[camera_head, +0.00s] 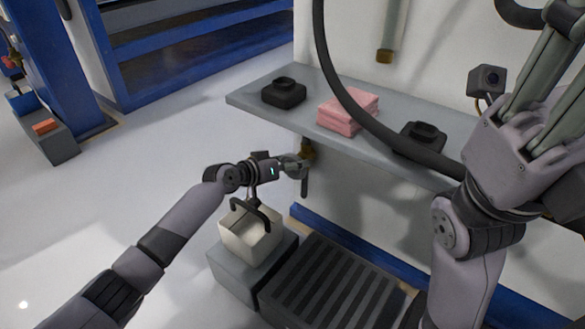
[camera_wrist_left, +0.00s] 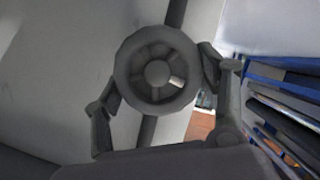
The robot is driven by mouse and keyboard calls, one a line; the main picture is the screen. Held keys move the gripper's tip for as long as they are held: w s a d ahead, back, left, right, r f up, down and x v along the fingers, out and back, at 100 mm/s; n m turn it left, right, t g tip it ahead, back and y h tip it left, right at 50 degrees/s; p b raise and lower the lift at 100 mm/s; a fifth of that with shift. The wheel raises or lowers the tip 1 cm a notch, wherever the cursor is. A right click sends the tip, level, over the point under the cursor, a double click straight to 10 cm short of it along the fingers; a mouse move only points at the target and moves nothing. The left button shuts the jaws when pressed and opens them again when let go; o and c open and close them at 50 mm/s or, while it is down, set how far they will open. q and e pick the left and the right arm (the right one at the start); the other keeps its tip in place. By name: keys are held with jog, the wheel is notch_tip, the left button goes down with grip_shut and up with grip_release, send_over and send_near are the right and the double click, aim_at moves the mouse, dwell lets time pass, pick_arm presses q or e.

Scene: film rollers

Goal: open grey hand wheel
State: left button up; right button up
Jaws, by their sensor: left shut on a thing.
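The grey hand wheel (camera_wrist_left: 157,75), a round rim with spokes and a hub, fills the middle of the left wrist view. My left gripper (camera_wrist_left: 160,88) has a finger on each side of the wheel's rim and is shut on it.
A grey shelf (camera_head: 245,100) holds two black objects and pink folded cloths (camera_head: 347,112). A dark hose (camera_head: 335,75) hangs in front. Below stand a white container (camera_head: 250,235) on a grey box and a ribbed black grate (camera_head: 325,285).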

dwell(0.3)
pick_arm(q)
jog(key=o, duration=1.1)
jog(key=shift+o, duration=0.2)
jog(key=v, duration=1.2)
